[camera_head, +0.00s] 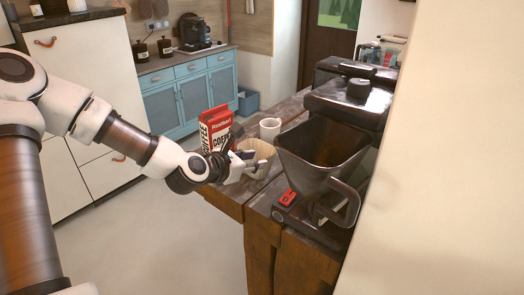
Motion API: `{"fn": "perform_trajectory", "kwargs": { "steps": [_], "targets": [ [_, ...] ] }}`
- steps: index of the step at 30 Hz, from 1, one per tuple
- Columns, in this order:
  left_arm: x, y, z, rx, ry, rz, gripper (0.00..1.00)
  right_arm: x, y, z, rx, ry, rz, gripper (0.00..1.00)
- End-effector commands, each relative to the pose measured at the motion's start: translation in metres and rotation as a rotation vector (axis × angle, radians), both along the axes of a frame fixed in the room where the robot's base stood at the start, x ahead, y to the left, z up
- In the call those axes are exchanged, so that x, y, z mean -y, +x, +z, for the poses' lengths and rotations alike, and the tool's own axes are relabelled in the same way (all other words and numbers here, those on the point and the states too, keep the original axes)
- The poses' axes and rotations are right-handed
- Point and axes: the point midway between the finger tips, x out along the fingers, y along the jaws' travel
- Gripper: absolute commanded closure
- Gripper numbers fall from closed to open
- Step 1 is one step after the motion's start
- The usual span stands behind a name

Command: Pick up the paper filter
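The paper filter (262,147) is a tan, pleated cup standing upright on the wooden table, between a red coffee bag and the coffee machine. My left gripper (251,160) comes in from the left at its near left side. Its fingers look spread apart, with the tips in front of the filter's wall. Whether they touch the paper is too small to tell. The gripper hides part of the filter's left side and base. My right gripper is not in view.
A white mug (270,129) is behind the filter. A dark coffee machine (335,135) with a large funnel stands close on the right. The wooden table's (228,198) left edge lies below my wrist.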

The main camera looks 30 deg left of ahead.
Motion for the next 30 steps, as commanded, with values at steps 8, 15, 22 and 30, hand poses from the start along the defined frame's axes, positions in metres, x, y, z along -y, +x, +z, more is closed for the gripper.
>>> {"fn": "perform_trajectory", "kwargs": {
  "steps": [8, 15, 22, 30],
  "targets": [
    [0.005, 0.029, -0.011, -0.005, 0.012, -0.005, 0.68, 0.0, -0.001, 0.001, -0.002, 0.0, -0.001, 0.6],
    [0.01, 0.064, -0.025, -0.005, 0.011, -0.006, 0.68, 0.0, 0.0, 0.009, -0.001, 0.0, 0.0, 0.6],
    [0.011, 0.066, -0.027, -0.003, 0.006, -0.005, 0.71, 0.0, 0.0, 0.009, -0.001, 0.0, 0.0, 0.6],
    [0.01, 0.066, -0.027, -0.004, 0.006, -0.004, 1.0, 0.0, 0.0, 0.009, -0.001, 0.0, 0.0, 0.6]
  ]
}}
